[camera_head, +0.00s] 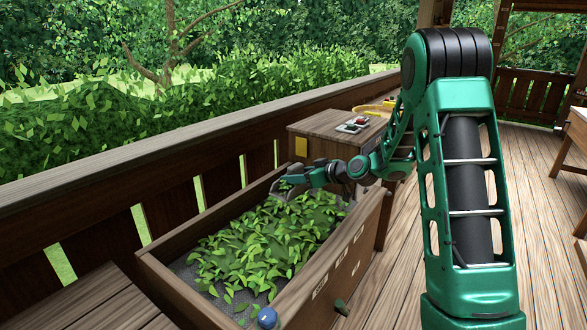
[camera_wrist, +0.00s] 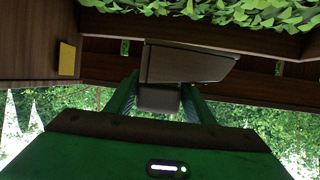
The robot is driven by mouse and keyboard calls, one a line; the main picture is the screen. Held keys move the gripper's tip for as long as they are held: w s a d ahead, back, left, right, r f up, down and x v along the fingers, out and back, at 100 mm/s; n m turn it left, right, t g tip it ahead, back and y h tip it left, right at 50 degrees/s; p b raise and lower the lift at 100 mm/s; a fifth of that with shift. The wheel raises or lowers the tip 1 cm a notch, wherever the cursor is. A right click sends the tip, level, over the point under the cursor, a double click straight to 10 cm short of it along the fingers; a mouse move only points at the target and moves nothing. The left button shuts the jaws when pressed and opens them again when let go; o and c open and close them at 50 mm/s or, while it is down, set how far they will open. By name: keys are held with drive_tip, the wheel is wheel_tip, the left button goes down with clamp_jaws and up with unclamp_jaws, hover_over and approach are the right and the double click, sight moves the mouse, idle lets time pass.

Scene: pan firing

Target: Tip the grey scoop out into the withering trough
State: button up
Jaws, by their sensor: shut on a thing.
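The withering trough (camera_head: 165,283) is a long wooden box with a dark mesh floor, covered by a heap of green leaves (camera_head: 260,245). My gripper (camera_head: 290,181) is above the trough's far end, shut on the grey scoop (camera_head: 286,191). In the wrist view the scoop (camera_wrist: 188,64) sits between my two green fingers (camera_wrist: 160,98). The wrist view is strongly turned over, with leaves (camera_wrist: 215,12) along its top edge. The inside of the scoop is hidden, so I cannot tell whether it holds leaves.
A wooden cabinet (camera_head: 320,140) with a small device (camera_head: 357,124) on top stands just beyond the trough. A wooden railing (camera_head: 150,150) runs along the left. A blue knob (camera_head: 267,317) is at the trough's near end.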

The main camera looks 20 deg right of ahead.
sight(295, 166)
drive_tip(key=w, duration=0.1)
drive_tip(key=w+r, duration=0.1)
drive_tip(key=r+n, duration=0.1)
drive_tip(key=shift+w+d+g+y, duration=0.3)
drive_tip(key=shift+w, duration=0.1)
drive_tip(key=shift+f, duration=2.4)
drive_tip(key=shift+s+a+r+n, duration=0.3)
drive_tip(key=shift+a+r+n, duration=0.2)
drive_tip(key=shift+r, duration=0.15)
drive_tip(key=r+n+t+h, duration=0.1)
drive_tip(key=s+a+r+n+h, duration=0.1)
drive_tip(key=shift+a+r+n+t, duration=0.1)
drive_tip(key=shift+a+n+t, duration=0.2)
drive_tip(key=shift+t, duration=0.1)
drive_tip(key=s+a+n, duration=0.1)
drive_tip(key=s+a+r+n+t+h, duration=0.1)
drive_tip(key=shift+a+r+n, duration=0.1)
drive_tip(key=shift+a+n, duration=0.1)
drive_tip(key=shift+n, duration=0.1)
drive_tip(key=shift+s+a+n+t+h, duration=0.2)
drive_tip(key=shift+s+a+n+t, duration=0.25)
drive_tip(key=shift+a+n, duration=0.25)
drive_tip(key=shift+s+a+n+t+h, duration=0.2)
drive_tip(key=shift+s+a+n+t, duration=0.35)
drive_tip(key=shift+n, duration=0.25)
drive_tip(key=shift+w, duration=0.15)
drive_tip(key=shift+a, duration=0.1)
